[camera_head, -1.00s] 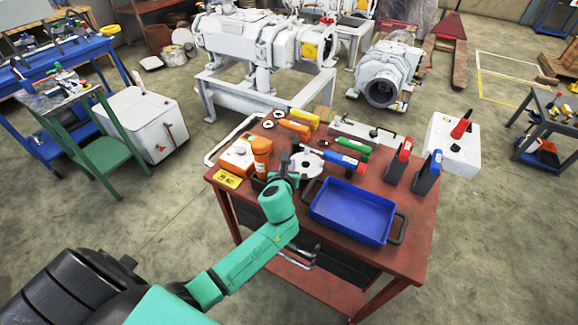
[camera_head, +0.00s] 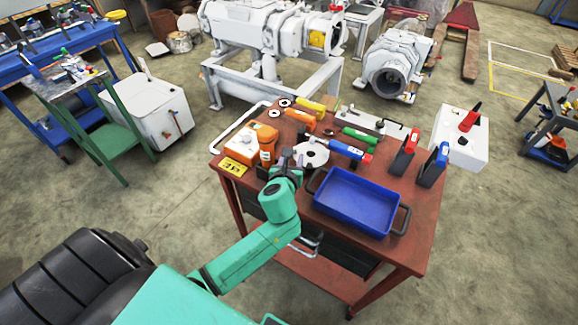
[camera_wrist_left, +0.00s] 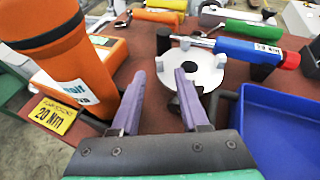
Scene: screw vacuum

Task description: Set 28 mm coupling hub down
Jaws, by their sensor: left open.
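A round silver disc (camera_head: 316,152) with a central hole and smaller holes lies on the red-brown table (camera_head: 412,243). I cannot tell whether this disc is the 28 mm coupling hub. Two small pale rings with dark centres (camera_head: 285,102) lie at the table's back left. My left gripper (camera_wrist_left: 160,72) is open and nothing shows held between its fingers. Its right finger overlaps the disc in the left wrist view. My right gripper is not in view.
A blue tray (camera_head: 357,203) stands right of my left gripper. A blue-and-red torque tool (camera_wrist_left: 246,50) lies behind. Two dark holders (camera_head: 405,155) stand at the right.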

